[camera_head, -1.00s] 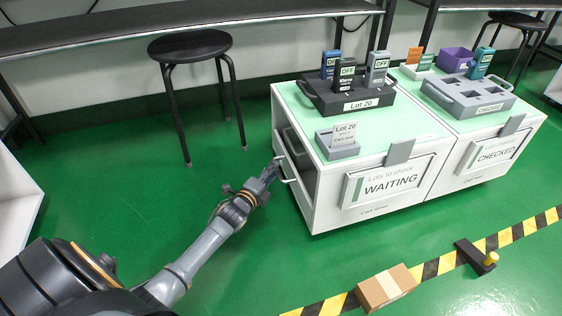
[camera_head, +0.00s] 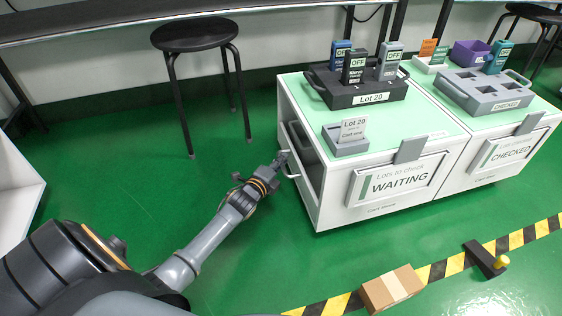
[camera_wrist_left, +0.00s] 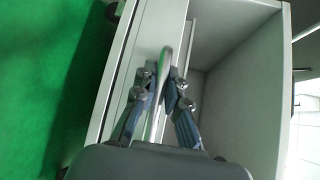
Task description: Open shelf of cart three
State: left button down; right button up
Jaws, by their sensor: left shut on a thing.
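The white cart with the WAITING sign (camera_head: 400,182) has a pale green top and an open bay in its left side. A white shelf front (camera_head: 303,183) with a bar handle is at that bay. The small lettering low on the cart is too small to read surely. My left gripper (camera_head: 284,163) reaches the handle from the left. In the left wrist view, its fingers (camera_wrist_left: 164,82) are shut on the metal handle (camera_wrist_left: 166,60), with the grey bay interior to the right. How far the shelf stands out is hard to tell. My right gripper is not in view.
A black tray (camera_head: 357,96) holds several testers on the cart top, with a Lot 20 card holder (camera_head: 346,140) nearby. The CHECKED cart (camera_head: 497,155) adjoins on the right. A black stool (camera_head: 195,36) stands behind. A cardboard box (camera_head: 392,289) lies in front.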

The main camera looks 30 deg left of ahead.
pick_arm(q)
jog(key=shift+s+a, duration=0.1)
jog(key=s+a+p, duration=0.7)
jog(key=s+a, duration=0.9)
jog(key=s, duration=0.3)
jog(key=shift+p, duration=0.4)
jog(key=shift+a, duration=0.1)
jog(key=c, duration=1.4)
grip_release()
jog(key=shift+o, duration=0.2)
jog(key=s+d+r, duration=0.1)
jog(key=s, duration=1)
jog(key=shift+s+r, duration=0.35)
